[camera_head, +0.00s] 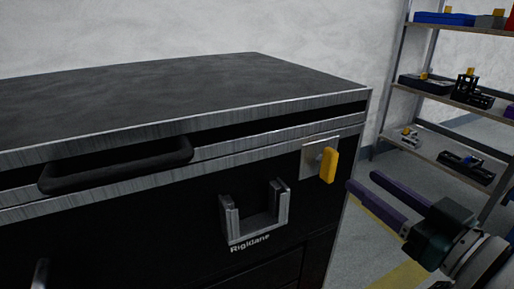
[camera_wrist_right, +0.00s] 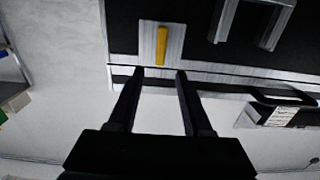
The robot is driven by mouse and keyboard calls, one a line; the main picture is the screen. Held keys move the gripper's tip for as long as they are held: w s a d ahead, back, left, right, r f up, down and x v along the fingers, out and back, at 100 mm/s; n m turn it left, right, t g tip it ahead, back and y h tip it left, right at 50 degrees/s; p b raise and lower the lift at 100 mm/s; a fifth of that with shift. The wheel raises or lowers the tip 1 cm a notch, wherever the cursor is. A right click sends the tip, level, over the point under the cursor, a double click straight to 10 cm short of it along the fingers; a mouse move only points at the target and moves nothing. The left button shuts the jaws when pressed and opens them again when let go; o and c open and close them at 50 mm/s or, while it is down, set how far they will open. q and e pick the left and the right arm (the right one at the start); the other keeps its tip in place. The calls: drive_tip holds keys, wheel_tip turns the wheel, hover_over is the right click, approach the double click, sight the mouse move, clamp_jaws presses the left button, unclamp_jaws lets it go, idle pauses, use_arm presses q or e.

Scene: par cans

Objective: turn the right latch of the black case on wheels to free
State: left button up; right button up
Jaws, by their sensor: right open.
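The black case (camera_head: 120,225) with metal edges fills the left and middle of the head view. Its right latch (camera_head: 328,165) is a yellow handle on a square metal plate, near the front's upper right corner. The handle stands close to upright, slightly tilted. The latch also shows in the right wrist view (camera_wrist_right: 162,46), just beyond the fingertips. My right gripper (camera_head: 362,184) is open and empty, with two purple fingers to the right of the latch and apart from it. It also shows in the right wrist view (camera_wrist_right: 160,73). My left gripper is not in view.
A black bar handle (camera_head: 118,172) runs along the case's front edge. A metal U-shaped bracket (camera_head: 255,222) sticks out left of the latch. A shelf rack (camera_head: 456,95) with several items stands at the right. The floor between has a yellow stripe.

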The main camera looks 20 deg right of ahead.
sight(336, 160)
drive_tip(key=w, duration=0.2)
drive_tip(key=w+b, duration=0.1)
drive_tip(key=w, duration=0.2)
drive_tip(key=w+b, duration=0.1)
drive_tip(key=w, duration=0.1)
drive_tip(key=shift+w+a, duration=0.15)
drive_tip(key=shift+a, duration=0.15)
drive_tip(key=shift+w, duration=0.4)
drive_tip(key=shift+c, duration=0.2)
clamp_jaws()
